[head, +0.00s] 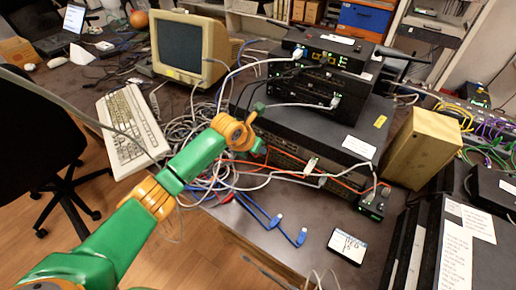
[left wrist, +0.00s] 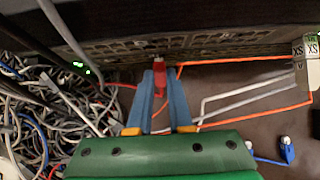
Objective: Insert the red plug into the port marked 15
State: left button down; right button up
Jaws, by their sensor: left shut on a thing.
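In the left wrist view my left gripper (left wrist: 160,76) has its two blue fingers closed around a red plug (left wrist: 161,68). The plug points away from me, its front end right at the port panel (left wrist: 115,57) of a dark rack unit. I cannot tell whether it is touching the panel or inside a port. In the head view my left gripper (head: 250,132) is at the left front of the stacked units, and the plug is not clear there. The port numbers are too small to read, so port 15 cannot be picked out. My right gripper is not in view.
Orange and grey cables run along the panel, with a tangle of cables (left wrist: 40,125) at left. Blue plugs (head: 301,237) lie near the table's front edge. A white card (head: 347,246), seemingly reading "RED 15", lies nearby. A wooden block (head: 424,148) stands right of the units.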

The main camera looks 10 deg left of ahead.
pick_arm(q)
jog(key=shift+w+d, duration=0.1)
jog(key=shift+w, duration=0.1)
jog(key=c, duration=0.8)
grip_release()
jog(key=shift+o, duration=0.2)
jog(key=v, duration=0.7)
